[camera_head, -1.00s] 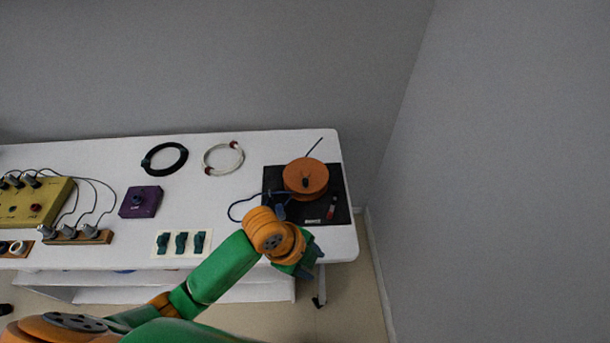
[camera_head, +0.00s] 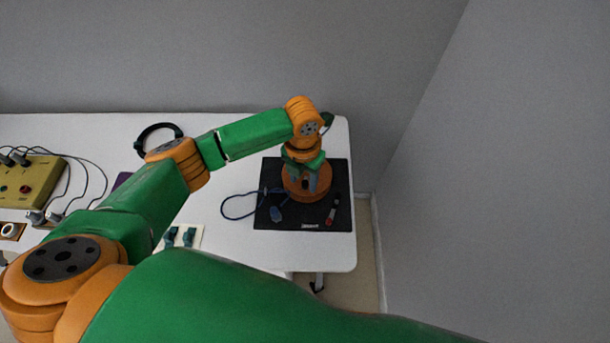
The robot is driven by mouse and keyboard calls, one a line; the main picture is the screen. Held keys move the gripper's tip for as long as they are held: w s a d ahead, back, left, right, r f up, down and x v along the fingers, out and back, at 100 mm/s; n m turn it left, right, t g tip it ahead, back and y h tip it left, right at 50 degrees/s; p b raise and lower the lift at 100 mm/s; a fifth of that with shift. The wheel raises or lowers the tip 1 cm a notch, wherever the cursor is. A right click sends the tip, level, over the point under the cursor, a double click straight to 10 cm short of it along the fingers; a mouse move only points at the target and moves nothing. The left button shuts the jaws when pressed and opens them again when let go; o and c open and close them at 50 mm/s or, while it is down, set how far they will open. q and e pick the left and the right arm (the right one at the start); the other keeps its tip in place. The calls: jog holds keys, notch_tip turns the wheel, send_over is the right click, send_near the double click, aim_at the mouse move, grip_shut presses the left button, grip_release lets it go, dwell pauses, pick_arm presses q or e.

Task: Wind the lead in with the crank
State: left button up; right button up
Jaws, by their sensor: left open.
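The orange reel (camera_head: 296,193) stands on a black mat (camera_head: 290,222) at the right end of the white table. The blue lead (camera_head: 226,208) loops off the mat's left edge onto the table. My right gripper is not in view.
A red and black piece (camera_head: 332,212) lies on the mat right of the reel. A black ring (camera_head: 141,137), a yellow box (camera_head: 30,181) with cables and a white switch strip (camera_head: 195,243) are farther left. A grey wall stands beyond the table's right edge.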

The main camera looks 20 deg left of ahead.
pick_arm(q)
jog(key=shift+w+f, duration=0.1)
jog(key=shift+f, duration=0.85)
jog(key=shift+w+f, duration=0.25)
jog(key=shift+w, duration=0.15)
jog(key=shift+s+r, duration=0.15)
grip_shut()
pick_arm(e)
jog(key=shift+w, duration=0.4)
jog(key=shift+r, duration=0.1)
